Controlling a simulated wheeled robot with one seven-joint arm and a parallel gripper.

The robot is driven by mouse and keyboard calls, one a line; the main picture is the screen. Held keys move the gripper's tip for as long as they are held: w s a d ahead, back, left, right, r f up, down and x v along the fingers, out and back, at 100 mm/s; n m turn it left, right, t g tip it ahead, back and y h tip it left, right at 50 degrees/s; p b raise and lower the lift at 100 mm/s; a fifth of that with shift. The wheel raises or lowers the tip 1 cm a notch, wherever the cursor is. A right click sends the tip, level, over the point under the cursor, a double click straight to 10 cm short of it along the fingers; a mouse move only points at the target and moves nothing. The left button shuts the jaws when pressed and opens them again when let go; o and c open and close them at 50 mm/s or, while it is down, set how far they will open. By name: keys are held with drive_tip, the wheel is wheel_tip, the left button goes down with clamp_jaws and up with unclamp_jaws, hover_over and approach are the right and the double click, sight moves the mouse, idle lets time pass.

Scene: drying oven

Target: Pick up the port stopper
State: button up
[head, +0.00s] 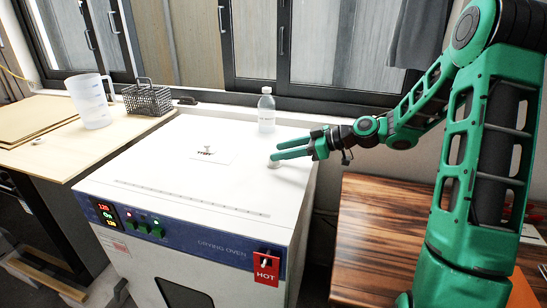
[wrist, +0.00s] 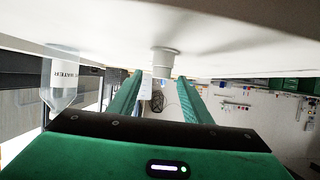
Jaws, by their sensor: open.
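A small white stopper (head: 273,165) stands on the white top of the drying oven (head: 165,180), near its right edge. In the wrist view, where the scene appears upside down, the stopper (wrist: 165,62) shows as a stepped, tapered piece between the lines of the two fingers. My gripper (head: 275,152) has green fingers and is open and empty, reaching in level from the right with its tips close to the stopper. In the wrist view the gripper (wrist: 160,75) has a finger on each side of it. I cannot tell whether they touch.
A clear water bottle (head: 266,110) stands behind my gripper; it also shows in the wrist view (wrist: 62,75). A jug (head: 92,103) and a wire basket (head: 148,100) stand on the left bench. The oven's front top is clear.

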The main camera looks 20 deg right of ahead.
drive_tip(key=shift+x, duration=0.8)
drive_tip(key=c, duration=1.1)
drive_tip(key=shift+c, duration=0.2)
drive_tip(key=shift+r, duration=0.1)
